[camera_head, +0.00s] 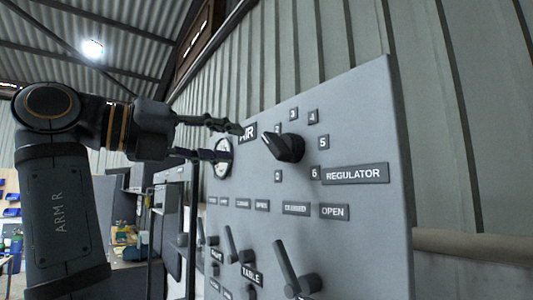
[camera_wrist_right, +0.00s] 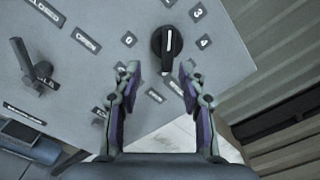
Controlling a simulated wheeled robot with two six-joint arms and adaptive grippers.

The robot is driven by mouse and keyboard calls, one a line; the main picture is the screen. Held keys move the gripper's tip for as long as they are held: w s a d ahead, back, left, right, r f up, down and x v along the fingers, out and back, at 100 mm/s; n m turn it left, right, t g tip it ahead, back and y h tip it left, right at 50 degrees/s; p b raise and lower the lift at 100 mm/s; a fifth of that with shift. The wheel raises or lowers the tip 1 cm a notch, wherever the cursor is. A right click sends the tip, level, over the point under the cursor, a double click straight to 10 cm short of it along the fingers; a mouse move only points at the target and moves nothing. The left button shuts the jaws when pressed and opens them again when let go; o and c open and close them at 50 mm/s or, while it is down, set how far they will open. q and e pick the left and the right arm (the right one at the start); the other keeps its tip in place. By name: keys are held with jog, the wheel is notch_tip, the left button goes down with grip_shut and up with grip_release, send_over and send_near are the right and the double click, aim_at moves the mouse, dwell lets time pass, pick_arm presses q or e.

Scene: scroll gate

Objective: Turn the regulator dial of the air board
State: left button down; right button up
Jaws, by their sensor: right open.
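The regulator dial (camera_head: 285,147) is a black knob with a pointer on the grey air board (camera_head: 365,130), ringed by small number plates, with a REGULATOR label at its lower right. In the right wrist view the dial (camera_wrist_right: 167,43) has a white line and lies just beyond the fingertips. My right gripper (camera_head: 233,142) is open, its two fingers apart and pointing at the board, left of the dial. In the right wrist view the gripper (camera_wrist_right: 160,68) has nothing between its fingers. I see no contact with the dial. My left gripper is not in view.
Below the dial are label plates such as OPEN (camera_head: 334,212) and several levers, one large lever (camera_head: 293,272) standing out at the lower right. A round gauge (camera_head: 222,160) sits behind the fingers. A corrugated wall (camera_head: 460,120) is behind the board. Shelves and a workbench stand at the left.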

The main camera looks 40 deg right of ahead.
aim_at(270, 145)
jog(key=d, duration=0.2)
jog(key=s+d+p, duration=0.1)
jog(key=d, duration=0.2)
jog(key=s+d, duration=0.1)
jog(key=d, duration=0.1)
jog(key=shift+d+r, duration=0.15)
jog(key=shift+r, duration=0.05)
jog(key=shift+w+d+f+p, duration=0.1)
jog(key=shift+d+p, duration=0.25)
jog(key=shift+d, duration=0.85)
jog(key=shift+s, duration=0.25)
jog(key=shift+s+a, duration=0.1)
jog(key=shift+s, duration=0.1)
jog(key=shift+a, duration=0.1)
jog(key=shift+c, duration=1.2)
jog(key=shift+w, duration=0.15)
jog(key=shift+c, duration=1.2)
jog(key=shift+d, duration=0.2)
grip_shut()
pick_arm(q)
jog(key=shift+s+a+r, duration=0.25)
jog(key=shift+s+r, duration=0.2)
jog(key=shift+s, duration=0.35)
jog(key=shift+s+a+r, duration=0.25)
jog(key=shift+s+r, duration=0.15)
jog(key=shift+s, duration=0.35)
